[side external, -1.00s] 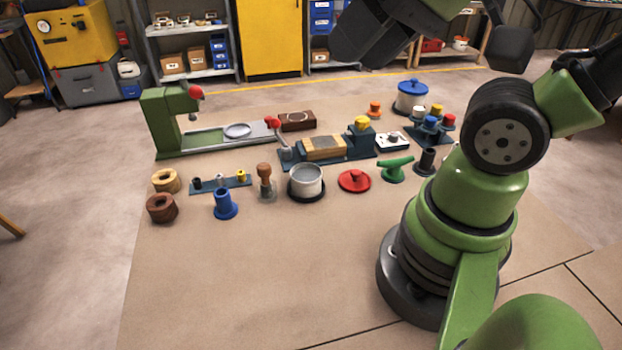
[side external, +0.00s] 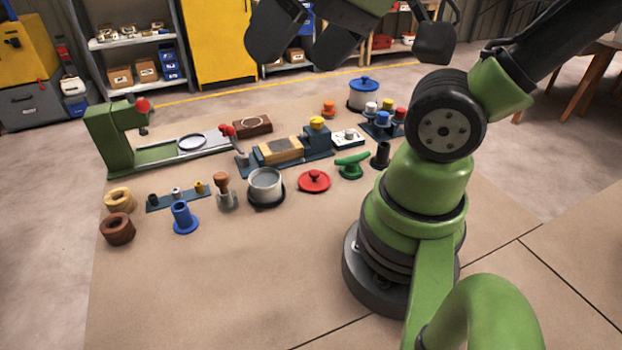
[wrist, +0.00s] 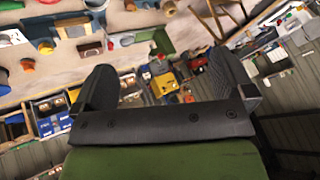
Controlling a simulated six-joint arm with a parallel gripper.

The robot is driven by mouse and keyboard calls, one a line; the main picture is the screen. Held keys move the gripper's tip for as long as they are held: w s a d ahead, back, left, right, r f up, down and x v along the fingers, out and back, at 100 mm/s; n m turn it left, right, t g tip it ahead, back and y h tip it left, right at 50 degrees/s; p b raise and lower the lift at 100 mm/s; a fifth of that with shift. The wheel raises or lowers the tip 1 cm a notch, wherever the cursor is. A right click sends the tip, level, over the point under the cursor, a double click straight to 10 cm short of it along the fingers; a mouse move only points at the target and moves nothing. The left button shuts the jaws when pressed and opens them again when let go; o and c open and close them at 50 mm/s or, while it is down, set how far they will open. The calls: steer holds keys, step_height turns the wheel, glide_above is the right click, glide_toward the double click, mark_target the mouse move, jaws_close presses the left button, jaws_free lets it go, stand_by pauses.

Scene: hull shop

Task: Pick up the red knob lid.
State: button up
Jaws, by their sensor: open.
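The red knob lid (side external: 314,181) lies flat on the work surface in the side view, its round knob upward. It sits between the grey open pot (side external: 266,184) and a green-handled piece (side external: 352,165), apart from both. My gripper (side external: 303,45) is at the top of the side view, well above and away from the lid. In the wrist view my gripper (wrist: 155,80) has its two dark fingers wide apart with nothing between them. I cannot make out the lid in the wrist view.
A blue-lidded pot (side external: 363,96), a rack of coloured knobs (side external: 383,133) and a wood-topped vise (side external: 282,151) stand behind the lid. A blue flanged tube (side external: 184,218) and brown ring (side external: 117,229) are at left. The surface in front is clear.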

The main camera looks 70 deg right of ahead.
steer(key=w+d+f+n+g+h, duration=0.2)
steer(key=w+d+f, duration=0.1)
steer(key=w+d, duration=0.15)
steer(key=n+g, duration=0.5)
steer(key=n, duration=0.4)
glide_above(312, 172)
steer(key=f, duration=2.2)
steer(key=shift+w+a, duration=0.1)
steer(key=shift+w, duration=0.1)
steer(key=shift+s+f, duration=0.2)
steer(key=shift+f, duration=2.85)
steer(key=c, duration=0.9)
